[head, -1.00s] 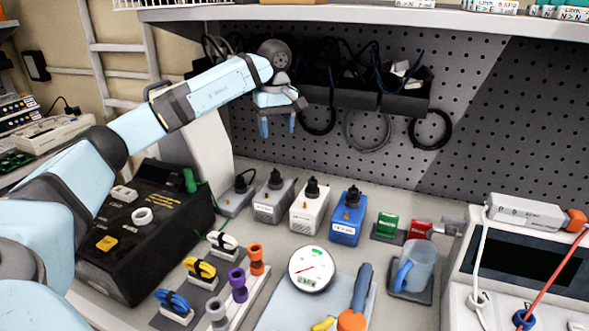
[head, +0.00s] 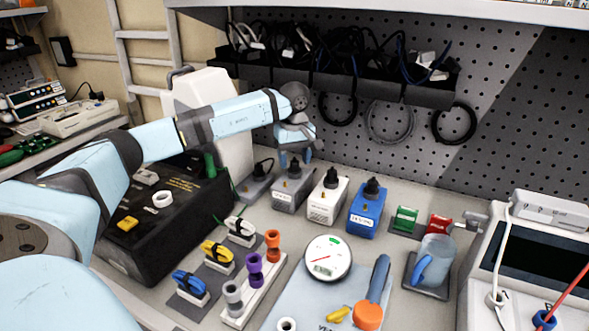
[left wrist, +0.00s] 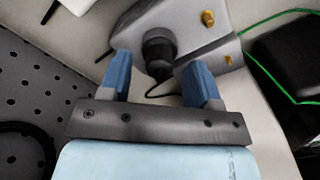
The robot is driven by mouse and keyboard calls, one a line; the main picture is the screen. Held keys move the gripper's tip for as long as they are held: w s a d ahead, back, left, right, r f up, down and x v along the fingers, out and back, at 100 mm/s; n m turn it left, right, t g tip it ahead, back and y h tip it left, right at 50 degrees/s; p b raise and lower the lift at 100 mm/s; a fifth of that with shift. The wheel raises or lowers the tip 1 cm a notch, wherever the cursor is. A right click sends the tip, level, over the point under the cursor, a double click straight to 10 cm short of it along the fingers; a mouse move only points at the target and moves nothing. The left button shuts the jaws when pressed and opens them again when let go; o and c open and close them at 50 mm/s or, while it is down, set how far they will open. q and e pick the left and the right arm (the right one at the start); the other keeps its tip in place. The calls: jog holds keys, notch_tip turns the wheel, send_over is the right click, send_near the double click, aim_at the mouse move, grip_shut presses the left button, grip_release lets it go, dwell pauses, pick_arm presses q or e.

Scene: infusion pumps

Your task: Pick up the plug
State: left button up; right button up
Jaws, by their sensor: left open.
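Several black plugs stand on a row of small boxes on the bench. In the head view, my left gripper (head: 295,157) points down, open and empty, just above and behind the black plug (head: 294,167) on a grey box (head: 289,196). In the left wrist view, a black plug (left wrist: 158,50) on a grey box (left wrist: 190,27) with brass knobs shows between and beyond the two blue fingertips (left wrist: 158,72), apart from them. I cannot tell for certain which grey box this is. My right gripper is not in view.
Close by stand a low grey unit with a corded plug (head: 258,170), a white box (head: 328,200) and a blue box (head: 368,213). A large black case (head: 165,215) lies left. The pegboard (head: 480,120) and a cable rack (head: 350,85) rise behind.

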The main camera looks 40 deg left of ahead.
pick_arm(q)
jog(key=shift+f, duration=0.7)
jog(key=shift+c, duration=0.5)
jog(key=c, duration=0.9)
jog(key=shift+r, duration=0.2)
